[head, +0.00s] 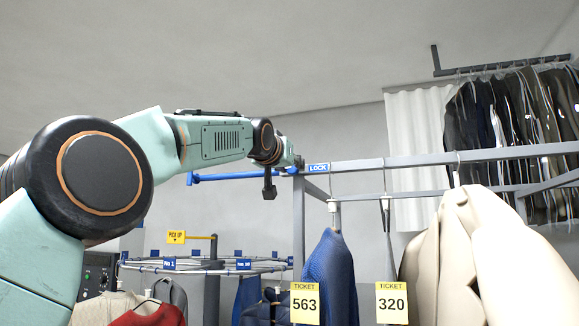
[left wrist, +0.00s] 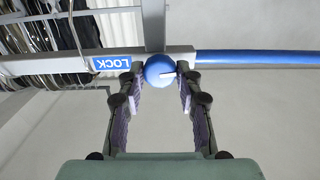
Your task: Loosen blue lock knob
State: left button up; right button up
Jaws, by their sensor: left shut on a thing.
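The blue lock knob (left wrist: 160,71) sits on the grey rail beside the blue LOCK label (left wrist: 112,63) in the left wrist view. It is round with a white mark. My left gripper (left wrist: 159,77) is shut on it, one finger on each side. In the head view my left gripper (head: 292,160) reaches the rail end next to the LOCK label (head: 318,168), and the knob is hidden behind my arm. A blue bar (head: 225,177) extends left from the rail end; it also shows in the left wrist view (left wrist: 255,57). My right gripper is not in view.
Below the grey rail (head: 430,160) hang a blue garment (head: 330,275) and a cream coat (head: 480,260), with yellow tickets 563 (head: 305,303) and 320 (head: 392,303). A round rack (head: 200,268) stands lower left. Dark jackets (head: 510,115) hang at the upper right.

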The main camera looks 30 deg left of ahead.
pick_arm(q)
jog(key=shift+r, duration=0.1)
dwell(0.3)
jog(key=o, duration=1.1)
jog(key=shift+w+f, duration=0.2)
jog(key=shift+w, duration=0.1)
jog(key=shift+o, duration=0.2)
jog(key=shift+s, duration=0.1)
jog(key=shift+s+r, duration=0.1)
jog(key=shift+s, duration=0.1)
jog(key=shift+w, duration=0.1)
